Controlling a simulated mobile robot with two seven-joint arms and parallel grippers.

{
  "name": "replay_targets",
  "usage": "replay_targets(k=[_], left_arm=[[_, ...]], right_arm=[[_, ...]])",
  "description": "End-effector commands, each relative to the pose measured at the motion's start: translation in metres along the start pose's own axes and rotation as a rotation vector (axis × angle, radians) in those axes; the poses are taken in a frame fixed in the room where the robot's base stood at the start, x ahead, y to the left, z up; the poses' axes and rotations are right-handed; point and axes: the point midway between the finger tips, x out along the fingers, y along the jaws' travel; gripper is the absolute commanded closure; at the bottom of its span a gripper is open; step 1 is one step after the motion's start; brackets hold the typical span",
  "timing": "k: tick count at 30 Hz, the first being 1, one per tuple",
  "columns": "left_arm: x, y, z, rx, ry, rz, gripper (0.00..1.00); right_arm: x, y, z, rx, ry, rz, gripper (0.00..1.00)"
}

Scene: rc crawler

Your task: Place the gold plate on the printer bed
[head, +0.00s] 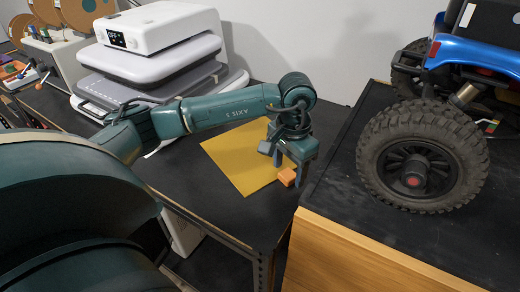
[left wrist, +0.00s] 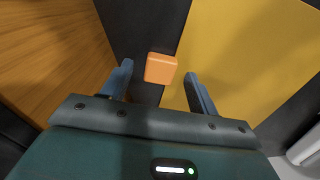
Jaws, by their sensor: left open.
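The gold plate (head: 238,158) lies flat on the black table, in front of a white machine. It fills much of the right of the left wrist view (left wrist: 245,60). A small orange block (head: 287,178) sits at the plate's right edge; whether it is fixed to the plate I cannot tell. My left gripper (head: 289,168) points down above the block. In the left wrist view its open fingers (left wrist: 158,72) stand on either side of the orange block (left wrist: 160,68), with gaps. My right gripper is out of view. I cannot tell which surface is the printer bed.
The white machine (head: 160,27) with a display and grey layered plates stands at the back left. Spools (head: 80,10) and tools are beyond it. A higher wooden bench (head: 345,255) with a black top is at right, holding the blue crawler (head: 425,155) with big tyres.

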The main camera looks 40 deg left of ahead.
Motion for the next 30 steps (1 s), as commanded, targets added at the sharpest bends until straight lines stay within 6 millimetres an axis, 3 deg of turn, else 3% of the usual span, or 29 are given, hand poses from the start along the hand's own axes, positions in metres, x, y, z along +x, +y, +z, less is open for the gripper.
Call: replay_targets(k=[9,30], left_arm=[[0.0079,0.0002,0.0000,0.000,0.001,0.000,0.40],[0.0067,-0.0001,-0.0003,0.000,0.002,-0.001,0.97]], right_arm=[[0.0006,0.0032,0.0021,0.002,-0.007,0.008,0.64],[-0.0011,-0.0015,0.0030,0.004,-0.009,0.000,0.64]])
